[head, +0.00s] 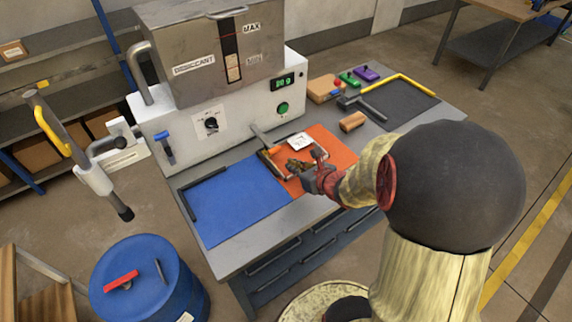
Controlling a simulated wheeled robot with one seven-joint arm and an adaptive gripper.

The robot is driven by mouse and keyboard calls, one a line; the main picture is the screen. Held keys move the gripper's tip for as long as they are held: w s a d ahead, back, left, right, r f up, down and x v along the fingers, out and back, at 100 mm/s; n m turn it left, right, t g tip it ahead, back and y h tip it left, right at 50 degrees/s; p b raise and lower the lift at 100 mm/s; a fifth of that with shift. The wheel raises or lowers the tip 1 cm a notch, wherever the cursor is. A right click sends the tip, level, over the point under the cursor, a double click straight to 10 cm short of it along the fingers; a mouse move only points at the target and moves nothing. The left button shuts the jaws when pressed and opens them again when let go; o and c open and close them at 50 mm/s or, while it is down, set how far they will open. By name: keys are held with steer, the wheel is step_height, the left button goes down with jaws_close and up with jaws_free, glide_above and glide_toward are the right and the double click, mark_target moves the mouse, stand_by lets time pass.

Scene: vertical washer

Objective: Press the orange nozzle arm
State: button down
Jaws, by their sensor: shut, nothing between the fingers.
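The small orange piece (273,151) lies at the end of a short grey nozzle (261,138) that sticks out from the front of the white machine. It is just above the orange mat (338,150). My gripper (306,170) is over the orange mat, to the right of and nearer the camera than the orange piece. It looks shut and holds nothing. Dark and brownish parts in a tray-like frame (268,167) lie by the fingertips. Whether the fingers touch them cannot be told.
A blue mat (235,200) lies to the left. A wooden block (353,121), a tan box (325,89) and a black mat (405,100) lie to the right. A blue barrel (150,285) stands on the floor.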

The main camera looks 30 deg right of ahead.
steer(key=b+x, duration=0.3)
steer(key=x, duration=0.6)
steer(key=shift+f, duration=0.1)
